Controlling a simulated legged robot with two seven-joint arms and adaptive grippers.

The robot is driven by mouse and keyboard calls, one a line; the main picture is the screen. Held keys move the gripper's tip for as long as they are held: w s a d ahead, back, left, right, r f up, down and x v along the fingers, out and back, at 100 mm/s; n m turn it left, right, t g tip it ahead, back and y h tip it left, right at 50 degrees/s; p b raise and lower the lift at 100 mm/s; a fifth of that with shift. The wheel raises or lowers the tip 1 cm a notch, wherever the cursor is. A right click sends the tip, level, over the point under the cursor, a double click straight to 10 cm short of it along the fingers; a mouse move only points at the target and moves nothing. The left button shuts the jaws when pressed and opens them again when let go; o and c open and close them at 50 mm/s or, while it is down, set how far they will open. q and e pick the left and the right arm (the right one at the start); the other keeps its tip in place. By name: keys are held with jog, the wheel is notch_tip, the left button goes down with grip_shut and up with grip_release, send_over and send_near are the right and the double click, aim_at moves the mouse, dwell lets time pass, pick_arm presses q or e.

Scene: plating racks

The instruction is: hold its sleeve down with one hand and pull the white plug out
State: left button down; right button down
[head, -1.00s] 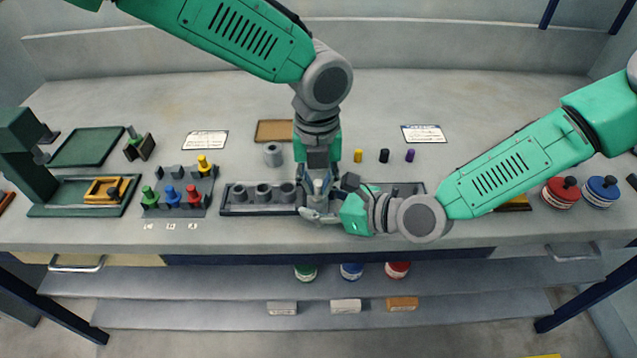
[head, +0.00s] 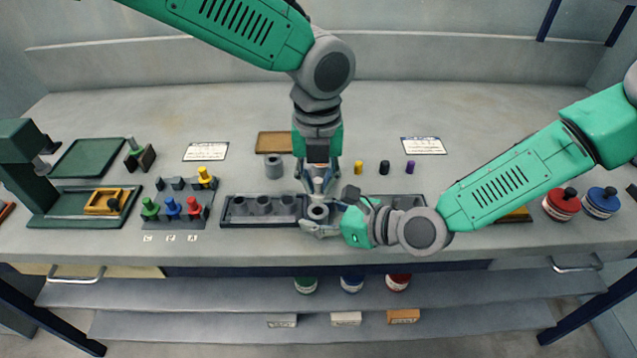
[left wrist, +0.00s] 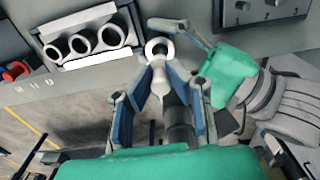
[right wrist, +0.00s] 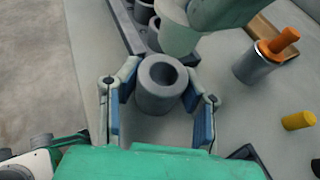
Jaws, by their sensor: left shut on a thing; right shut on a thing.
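My left gripper (head: 318,180) points down above the grey sleeve (head: 318,212) and is shut on the white plug (left wrist: 168,88). The pale plug also hangs in the right wrist view (right wrist: 176,30), up and beside the sleeve's mouth. The sleeve (right wrist: 158,82) stands upright in the right wrist view with its round hole open and empty. My right gripper (right wrist: 160,105) is shut around the sleeve from the side, low by the counter. Its fingers partly hide the sleeve in the head view.
A dark rack (head: 240,219) with several grey sleeves lies just left. A separate grey cylinder (head: 273,166) stands behind it. Yellow, black and purple (head: 410,167) pegs stand at the back right. A stand with coloured knobs (head: 172,219) is further left.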

jog(key=c, duration=1)
grip_release()
jog(key=v, duration=1.1)
jog(key=shift+d+r, duration=0.1)
jog(key=shift+d, duration=0.2)
jog(key=shift+s+d+r, duration=0.1)
jog(key=shift+s+d, duration=0.05)
jog(key=shift+s, duration=0.1)
